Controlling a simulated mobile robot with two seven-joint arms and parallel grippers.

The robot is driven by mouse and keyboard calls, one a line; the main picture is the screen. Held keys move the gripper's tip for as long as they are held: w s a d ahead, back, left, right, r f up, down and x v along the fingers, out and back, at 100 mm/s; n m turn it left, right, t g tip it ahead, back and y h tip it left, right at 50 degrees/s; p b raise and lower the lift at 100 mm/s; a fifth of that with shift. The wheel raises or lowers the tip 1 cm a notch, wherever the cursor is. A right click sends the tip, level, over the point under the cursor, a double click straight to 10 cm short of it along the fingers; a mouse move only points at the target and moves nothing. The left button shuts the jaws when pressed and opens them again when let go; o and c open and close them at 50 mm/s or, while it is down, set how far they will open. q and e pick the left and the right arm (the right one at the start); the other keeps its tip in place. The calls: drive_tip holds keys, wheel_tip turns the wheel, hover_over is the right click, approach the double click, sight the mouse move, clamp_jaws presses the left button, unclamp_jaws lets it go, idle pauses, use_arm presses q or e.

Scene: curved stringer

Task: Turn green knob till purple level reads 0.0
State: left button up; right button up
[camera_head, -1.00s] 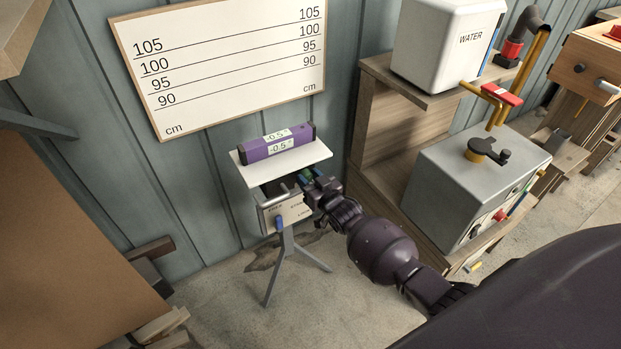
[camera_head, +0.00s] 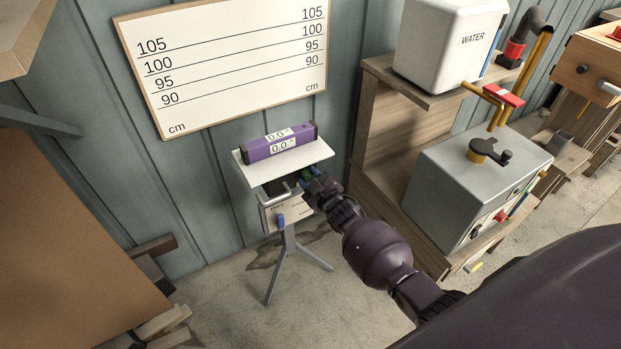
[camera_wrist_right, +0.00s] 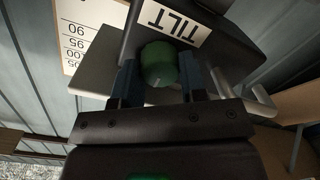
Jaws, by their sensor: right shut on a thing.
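The purple level (camera_head: 280,143) lies on the white top plate (camera_head: 312,158) of a tripod stand, and both of its displays read 0.0°. The green knob (camera_wrist_right: 159,64) is on the stand's dark head, beside a "TILT" label (camera_wrist_right: 172,22) in the right wrist view. My right gripper (camera_wrist_right: 160,80) is shut on the knob, with a blue finger at either side of it. In the head view my right gripper (camera_head: 312,182) reaches in from the right and mostly hides the knob. My left gripper is not in view.
The stand has a blue knob (camera_head: 281,220), a grey handle and tripod legs (camera_head: 286,262). A height board (camera_head: 230,60) hangs on the wall behind. A wooden shelf (camera_head: 375,125) with a white water tank (camera_head: 448,45) and a grey box (camera_head: 465,180) stands to the right.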

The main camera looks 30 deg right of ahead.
idle(0.4)
drive_tip(key=o, duration=0.9)
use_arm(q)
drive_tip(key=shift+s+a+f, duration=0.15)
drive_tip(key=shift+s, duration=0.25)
use_arm(e)
drive_tip(key=shift+s, duration=0.45)
use_arm(q)
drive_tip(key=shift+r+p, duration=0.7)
drive_tip(key=shift+p, duration=0.25)
use_arm(e)
drive_tip(key=s, duration=1)
drive_tip(key=shift+d+r, duration=0.25)
drive_tip(key=shift+r, duration=0.1)
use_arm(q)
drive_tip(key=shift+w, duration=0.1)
